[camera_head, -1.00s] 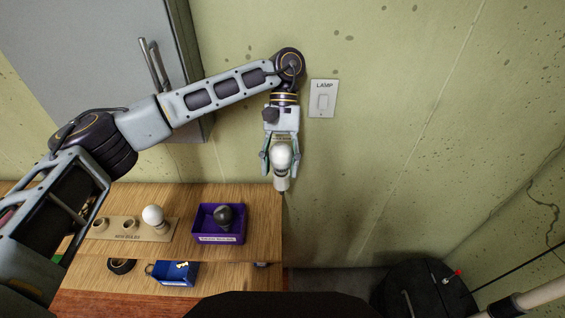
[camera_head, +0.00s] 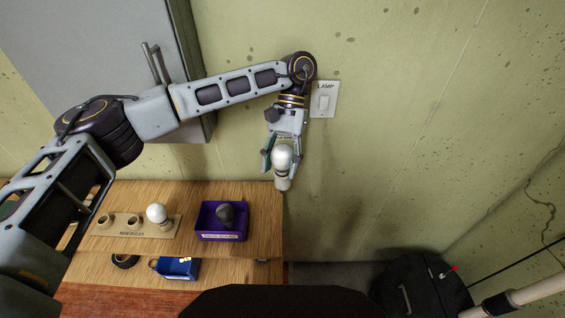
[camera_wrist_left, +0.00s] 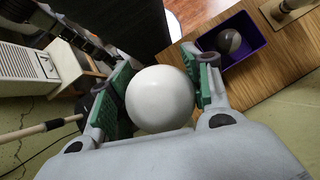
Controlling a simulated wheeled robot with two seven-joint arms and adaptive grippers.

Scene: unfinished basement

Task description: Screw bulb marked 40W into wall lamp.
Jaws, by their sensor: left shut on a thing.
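My left gripper (camera_head: 281,168) is shut on a white bulb (camera_head: 282,156), held with its round globe up and its base pointing down, in front of the wall at the right end of the wooden bench. In the left wrist view the globe (camera_wrist_left: 160,99) sits between the green finger pads (camera_wrist_left: 160,105). No 40W mark is readable on it. The wall lamp itself is not visible; a switch plate labelled LAMP (camera_head: 323,100) is on the wall above right of the gripper. My right gripper is not in view.
A holder labelled for new bulbs (camera_head: 105,232) carries another white bulb (camera_head: 157,213) beside two empty sockets. A purple box (camera_head: 208,235) holds a dark bulb (camera_head: 226,214). A blue box (camera_head: 178,268) lies lower. A grey cabinet (camera_head: 90,50) hangs upper left. The wall right of the gripper is clear.

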